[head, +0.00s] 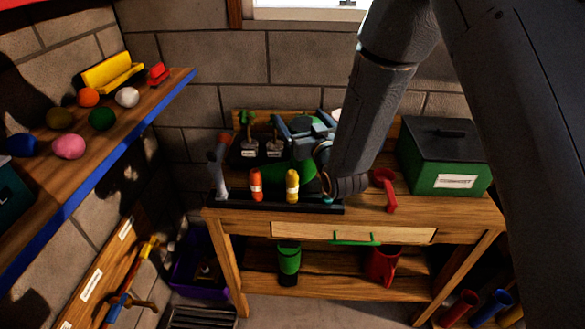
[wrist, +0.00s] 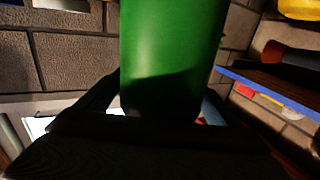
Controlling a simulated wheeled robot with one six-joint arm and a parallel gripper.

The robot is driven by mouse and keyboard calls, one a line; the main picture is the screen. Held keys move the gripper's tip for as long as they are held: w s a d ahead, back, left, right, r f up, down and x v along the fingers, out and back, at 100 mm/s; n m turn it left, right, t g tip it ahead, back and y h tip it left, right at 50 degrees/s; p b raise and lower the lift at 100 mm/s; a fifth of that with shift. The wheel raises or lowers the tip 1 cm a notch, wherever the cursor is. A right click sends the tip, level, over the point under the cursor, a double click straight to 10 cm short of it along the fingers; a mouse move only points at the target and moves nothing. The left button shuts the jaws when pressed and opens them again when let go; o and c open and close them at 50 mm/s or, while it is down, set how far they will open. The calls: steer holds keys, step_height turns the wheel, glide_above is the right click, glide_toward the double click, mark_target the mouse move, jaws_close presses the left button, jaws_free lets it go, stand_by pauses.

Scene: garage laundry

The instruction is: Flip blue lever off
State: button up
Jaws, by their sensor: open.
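No lever in view can be clearly made out as blue; my gripper and arm hide part of the workbench. A black panel (head: 246,160) at the back of the bench carries upright levers with green tops (head: 247,118) and white labels. My gripper (head: 303,128) is over the bench, just right of these levers, and its jaws are open. A large green rounded object (head: 297,174) is close below it. In the wrist view a green cylinder (wrist: 172,55) fills the space just beyond the open fingers (wrist: 160,110); whether they touch it is unclear.
Orange (head: 256,184) and yellow (head: 292,186) pieces stand in a black front rail. A red object (head: 386,190) and a green box with black lid (head: 446,158) are on the right. A blue-edged shelf (head: 120,118) holds balls. A wall board (head: 100,275) carries coloured handles.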

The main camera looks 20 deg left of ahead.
steer(key=shift+x, duration=0.95)
steer(key=c, duration=2.2)
